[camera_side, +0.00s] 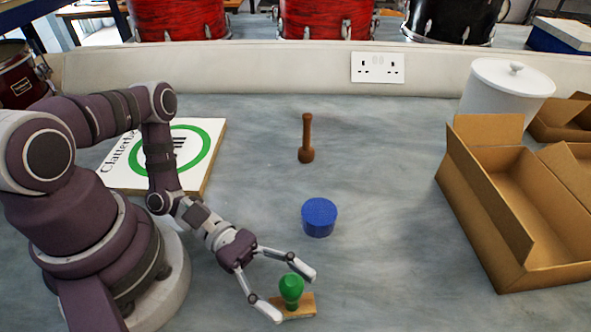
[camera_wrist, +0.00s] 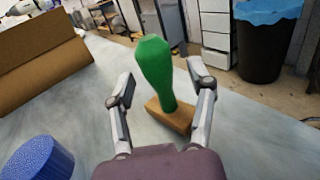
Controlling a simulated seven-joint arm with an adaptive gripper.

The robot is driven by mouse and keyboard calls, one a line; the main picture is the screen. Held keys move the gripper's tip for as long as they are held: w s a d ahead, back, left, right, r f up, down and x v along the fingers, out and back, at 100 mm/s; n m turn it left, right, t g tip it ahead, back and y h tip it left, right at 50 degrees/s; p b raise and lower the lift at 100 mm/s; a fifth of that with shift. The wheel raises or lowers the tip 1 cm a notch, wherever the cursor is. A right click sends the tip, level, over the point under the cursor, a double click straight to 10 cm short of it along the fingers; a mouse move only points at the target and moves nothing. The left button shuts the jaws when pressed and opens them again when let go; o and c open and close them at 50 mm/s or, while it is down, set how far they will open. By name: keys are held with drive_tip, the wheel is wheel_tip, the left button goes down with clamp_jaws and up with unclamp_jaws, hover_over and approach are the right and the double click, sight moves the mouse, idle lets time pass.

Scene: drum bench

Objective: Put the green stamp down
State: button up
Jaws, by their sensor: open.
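The green stamp (camera_side: 291,290) has a green knob handle on a flat wooden base and stands upright on the grey bench, near the front edge of the side view. It also shows in the wrist view (camera_wrist: 155,68), tilted by the camera's angle, with its wooden base (camera_wrist: 171,115) below the handle. My gripper (camera_side: 295,296) is open, with one finger on each side of the stamp. In the wrist view the fingers (camera_wrist: 165,82) stand apart from the green handle, with gaps on both sides.
A blue cylinder (camera_side: 319,217) stands behind the stamp, and a brown wooden pestle-like object (camera_side: 306,140) stands farther back. An open cardboard box (camera_side: 480,215) is at the right, beside a white lidded pot (camera_side: 507,88). A printed board (camera_side: 207,150) lies behind my arm. The bench between stamp and box is clear.

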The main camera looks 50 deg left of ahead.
drive_tip(key=shift+d, duration=0.45)
clamp_jaws()
wheel_tip(320, 180, up, 9)
drive_tip(key=shift+w+r, duration=0.1)
drive_tip(key=shift+r, duration=0.1)
drive_tip(key=shift+w+d, duration=0.15)
drive_tip(key=shift+w, duration=0.1)
drive_tip(key=w+d+f+n+t+y, duration=0.1)
drive_tip(key=w+d+n+t+y, duration=0.15)
drive_tip(key=w+n+t, duration=0.4)
drive_tip(key=w+d+f+n+t+y, duration=0.1)
drive_tip(key=w+d+t+y, duration=0.2)
drive_tip(key=w, duration=0.7)
drive_tip(key=shift+t+h, duration=0.25)
drive_tip(key=shift+t, duration=0.1)
wheel_tip(320, 180, down, 7)
drive_tip(key=shift+a+f, duration=0.1)
drive_tip(key=shift+a, duration=0.05)
